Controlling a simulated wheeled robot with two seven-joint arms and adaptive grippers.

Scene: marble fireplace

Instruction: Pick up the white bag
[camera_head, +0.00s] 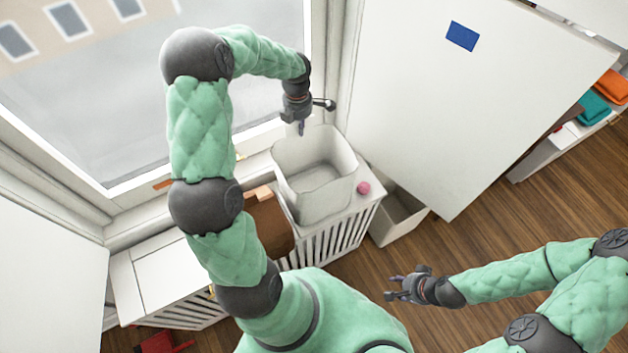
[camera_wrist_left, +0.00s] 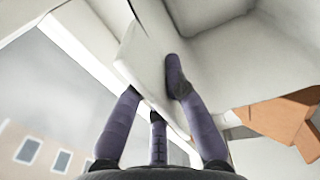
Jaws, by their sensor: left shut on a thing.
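The white bag (camera_head: 326,203) is an open-topped, box-like bag standing upright on a white slatted radiator cover by the window. My left gripper (camera_head: 301,127) reaches down at the bag's far rim. In the left wrist view, my left fingers (camera_wrist_left: 158,85) are closed on the white bag's wall (camera_wrist_left: 147,62), with the wall running between them. Part of the bag's interior shows, and it looks empty. My right gripper (camera_head: 390,288) is open and empty, above the wooden floor, well apart from the bag.
A pink ball (camera_head: 363,187) lies beside the bag on the radiator cover (camera_head: 325,240). A brown item (camera_head: 268,222) stands to the bag's left, partly behind my arm. A grey bin (camera_head: 403,213) is on the floor at right. A large white panel (camera_head: 440,110) rises behind.

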